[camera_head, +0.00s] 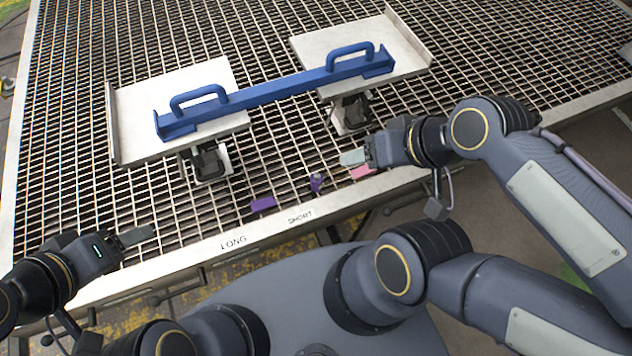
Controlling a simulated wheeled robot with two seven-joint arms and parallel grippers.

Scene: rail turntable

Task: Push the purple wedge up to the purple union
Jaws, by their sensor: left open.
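The purple wedge (263,204) lies flat on the grating near its front edge, above the LONG label. The purple union (316,182) stands to its right, above the SHORT label, with a clear gap between them. My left gripper (134,240) is open and empty at the front left edge, well left of the wedge. My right gripper (356,158) is right of the union, close above a pink block (362,172). Its finger gap does not show clearly, and I cannot tell whether it touches the block.
A blue bar with two handles (270,92) lies across two pale plates (130,105) on dark-and-white supports behind the purple pieces. The labelled front rail (262,232) bounds the grating. The grating left of the wedge is free.

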